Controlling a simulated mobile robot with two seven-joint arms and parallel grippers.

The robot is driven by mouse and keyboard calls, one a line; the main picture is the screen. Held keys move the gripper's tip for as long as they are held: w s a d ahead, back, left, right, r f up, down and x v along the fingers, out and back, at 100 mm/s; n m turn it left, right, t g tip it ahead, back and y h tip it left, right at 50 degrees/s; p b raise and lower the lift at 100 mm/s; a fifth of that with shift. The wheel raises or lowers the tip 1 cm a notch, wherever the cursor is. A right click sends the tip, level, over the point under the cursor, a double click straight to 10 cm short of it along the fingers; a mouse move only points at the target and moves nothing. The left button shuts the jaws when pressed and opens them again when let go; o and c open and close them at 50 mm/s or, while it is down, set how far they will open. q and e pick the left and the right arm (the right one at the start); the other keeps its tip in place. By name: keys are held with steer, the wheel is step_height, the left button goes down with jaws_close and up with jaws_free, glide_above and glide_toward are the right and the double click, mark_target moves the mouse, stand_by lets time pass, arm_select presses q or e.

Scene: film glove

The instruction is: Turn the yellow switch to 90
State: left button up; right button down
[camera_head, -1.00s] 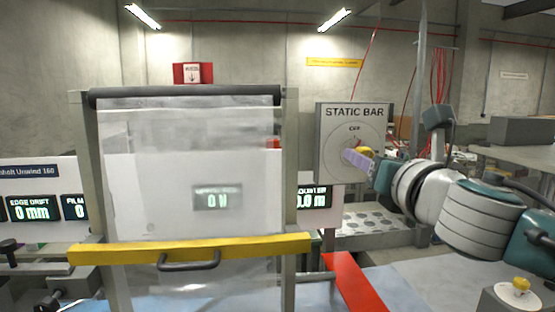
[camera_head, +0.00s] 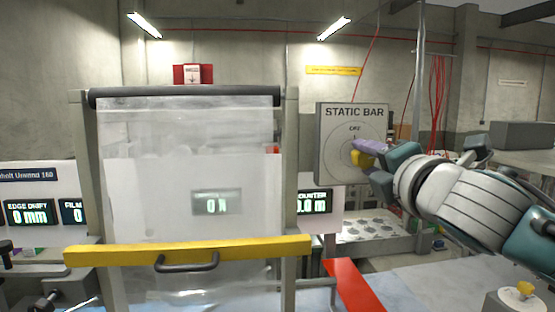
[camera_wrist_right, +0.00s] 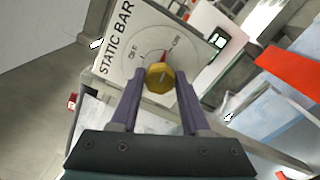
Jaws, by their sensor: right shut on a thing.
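The yellow switch (camera_head: 357,158) is a faceted knob on the round dial of the grey STATIC BAR panel (camera_head: 328,170). In the right wrist view the yellow switch (camera_wrist_right: 159,78) sits between the purple fingers. A red pointer mark (camera_wrist_right: 164,57) shows beside it, nearer the right-hand dial label than OFF. My right gripper (camera_head: 366,152) reaches in from the right and is shut on the yellow switch; it also shows in the right wrist view (camera_wrist_right: 159,92). In the head view a finger partly hides the switch and the dial's right side. My left gripper is not in view.
A clear film guard (camera_head: 120,200) with a yellow bar (camera_head: 110,254) and a dark handle (camera_head: 187,264) stands left of the panel. A red bar (camera_head: 352,287) sticks out below the panel. A small box with a yellow knob (camera_head: 525,289) is at lower right.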

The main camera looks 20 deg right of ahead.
steer(key=shift+m, duration=1.1)
steer(key=shift+c, duration=1.9)
jaws_free()
